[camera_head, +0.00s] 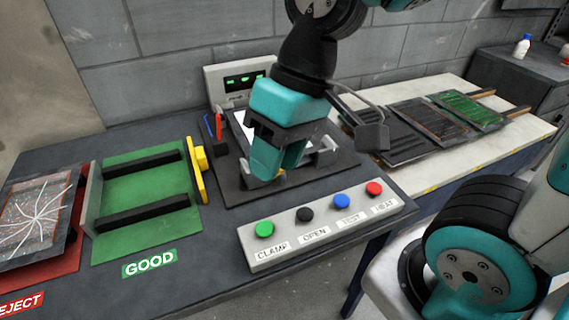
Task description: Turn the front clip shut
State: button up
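My gripper (275,170) points down over the front part of a dark test fixture (236,194) on the bench. Its teal fingers are close to the fixture's surface; their tips overlap in this view, so I cannot tell the gap between them. A light grey clip-like piece (249,180) shows just left of the fingertips, and another (326,153) shows to their right. The front clip is partly or wholly hidden by my gripper. I cannot tell its turn angle or whether the fingers touch it. A pale panel (241,126) shows behind the gripper.
A button box with CLAMP, OPEN, TEST and HEAT buttons (320,222) stands in front of the fixture. A display unit (238,79) stands behind. Boards lie right (467,109).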

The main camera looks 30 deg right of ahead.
jog(key=w+d+m+p, duration=0.4)
jog(key=w+d+m, duration=0.4)
jog(key=w+m, duration=0.45)
jog(key=w+d+f+m+g+p, duration=0.1)
jog(key=w+d+f+m+p, duration=0.15)
jog(key=w+d+m, duration=0.5)
jog(key=shift+n, duration=0.7)
jog(key=x, duration=0.5)
jog(key=d+p+x, duration=0.1)
jog(key=x, duration=1.1)
jog(key=shift+d+f, duration=0.3)
jog(key=shift+f, duration=0.05)
grip_shut()
